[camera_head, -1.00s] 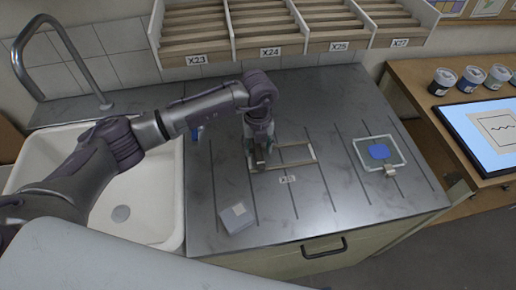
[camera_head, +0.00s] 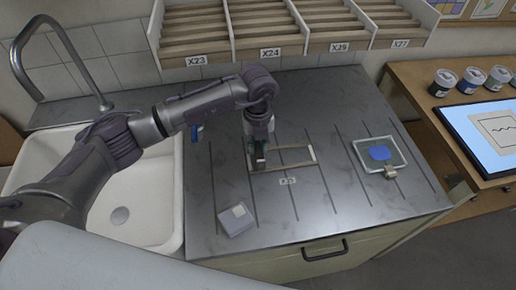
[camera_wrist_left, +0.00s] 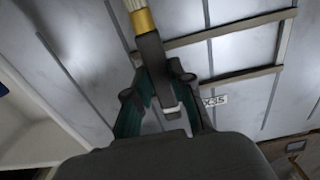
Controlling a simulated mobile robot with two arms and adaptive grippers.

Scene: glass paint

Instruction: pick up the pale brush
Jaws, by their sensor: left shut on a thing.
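The brush (camera_wrist_left: 151,52) shows in the left wrist view with pale bristles at the top edge, a gold ferrule and a dark handle. My left gripper (camera_wrist_left: 160,108) is shut on its dark handle, with a green-lined finger on either side. In the head view my left gripper (camera_head: 259,162) points down at the left end of the wooden frame on the grey counter. There the brush is mostly hidden by the gripper, and I cannot tell its height above the counter. My right gripper is not in view.
The wooden frame (camera_head: 313,153) lies on the counter (camera_head: 330,215) behind an X-number label. A small grey block (camera_head: 236,221) lies at the front left. A glass pane with a blue patch (camera_head: 380,153) lies to the right. The sink (camera_head: 125,190) is at left, labelled racks behind.

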